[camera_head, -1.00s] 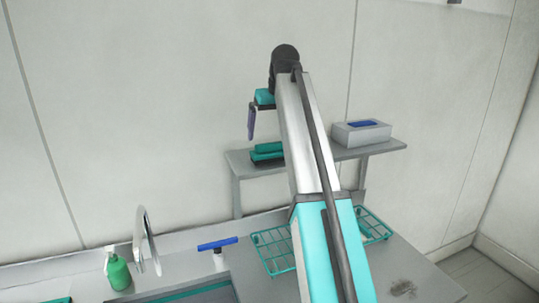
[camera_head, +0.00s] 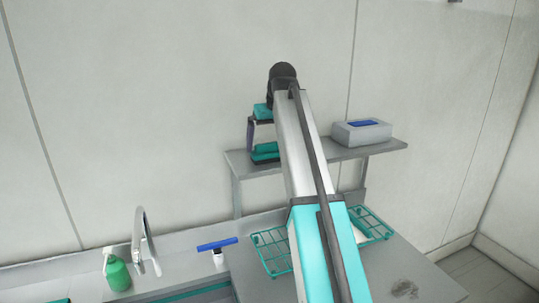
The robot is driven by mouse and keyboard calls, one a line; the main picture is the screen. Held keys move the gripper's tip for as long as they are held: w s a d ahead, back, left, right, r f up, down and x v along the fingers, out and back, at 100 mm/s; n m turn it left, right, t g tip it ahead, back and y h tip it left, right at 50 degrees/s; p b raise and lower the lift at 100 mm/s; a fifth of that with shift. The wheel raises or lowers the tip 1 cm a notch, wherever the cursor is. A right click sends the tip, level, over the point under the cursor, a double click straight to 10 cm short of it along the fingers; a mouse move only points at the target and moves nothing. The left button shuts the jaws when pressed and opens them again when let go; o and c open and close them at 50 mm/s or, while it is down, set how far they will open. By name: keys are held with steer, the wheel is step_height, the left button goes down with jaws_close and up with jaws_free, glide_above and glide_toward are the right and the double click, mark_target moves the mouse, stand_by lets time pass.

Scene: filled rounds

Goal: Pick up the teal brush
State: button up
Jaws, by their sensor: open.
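My gripper (camera_head: 261,143) hangs just above the brush, pointing down. One dark finger shows at the brush's left edge; the other is hidden or hard to make out. The jaws are open and nothing is seen held. I cannot tell whether the finger touches the brush.
A grey box with a blue top (camera_head: 361,133) stands on the shelf's right. Below are a teal wire rack (camera_head: 272,252), a blue squeegee (camera_head: 217,244), a tap (camera_head: 140,238) and a green soap bottle (camera_head: 117,273). The shelf's middle is partly behind my arm.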

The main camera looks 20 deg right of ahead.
steer(key=c, duration=1.2)
steer(key=shift+r, duration=0.2)
steer(key=shift+r+b, duration=1.05)
steer(key=shift+r, duration=0.05)
steer(key=s+d+b, duration=0.2)
steer(key=d, duration=0.2)
steer(key=s+d+r+b, duration=0.1)
steer(key=s+d+b, duration=0.1)
steer(key=d, duration=0.3)
steer(key=s+d+r+b, duration=0.1)
steer(key=s+d+b, duration=0.1)
steer(key=s+d, duration=0.2)
steer(key=shift+s+d+r, duration=0.1)
steer(key=shift+d+r, duration=0.15)
steer(key=shift+d, duration=0.2)
